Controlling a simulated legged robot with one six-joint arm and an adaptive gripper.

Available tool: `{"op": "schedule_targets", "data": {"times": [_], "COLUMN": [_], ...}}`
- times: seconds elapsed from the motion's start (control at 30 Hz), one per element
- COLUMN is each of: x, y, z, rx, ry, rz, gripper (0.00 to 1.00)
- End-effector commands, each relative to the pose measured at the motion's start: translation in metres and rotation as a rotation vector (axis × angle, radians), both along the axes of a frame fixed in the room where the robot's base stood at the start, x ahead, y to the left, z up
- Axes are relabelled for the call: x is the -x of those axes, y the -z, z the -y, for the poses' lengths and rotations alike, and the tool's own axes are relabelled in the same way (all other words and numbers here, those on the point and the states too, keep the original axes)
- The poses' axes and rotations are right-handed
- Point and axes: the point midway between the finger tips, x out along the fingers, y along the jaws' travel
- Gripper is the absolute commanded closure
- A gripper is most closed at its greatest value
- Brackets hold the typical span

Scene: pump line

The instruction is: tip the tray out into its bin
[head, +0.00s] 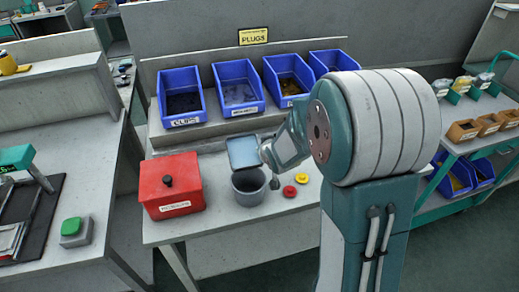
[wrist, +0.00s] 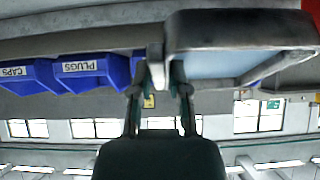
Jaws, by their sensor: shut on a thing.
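My gripper (wrist: 160,80) is shut on the edge of a small tray with a light blue inside and a grey rim (wrist: 240,30). In the head view the tray (head: 242,152) is above and just behind a round grey pot (head: 250,187), and its blue face turns toward the camera, so it looks tilted. No loose parts show on that face. Several blue bins stand on the raised back shelf: one labelled clips (head: 182,97), one in the middle (head: 238,88), one to its right (head: 288,80). The far right bin (head: 333,62) is partly hidden by my arm.
A trolley with orange bins (head: 464,131) is at right.

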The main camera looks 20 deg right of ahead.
Motion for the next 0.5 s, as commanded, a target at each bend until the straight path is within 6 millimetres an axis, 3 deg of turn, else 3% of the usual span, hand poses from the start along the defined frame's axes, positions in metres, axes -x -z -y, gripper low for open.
{"op": "schedule_targets", "data": {"times": [0.5], "x": [0.0072], "y": [-0.0001], "z": [-0.0018], "rx": [0.002], "ry": [-0.001], "rz": [0.015], "gripper": [1.0]}}
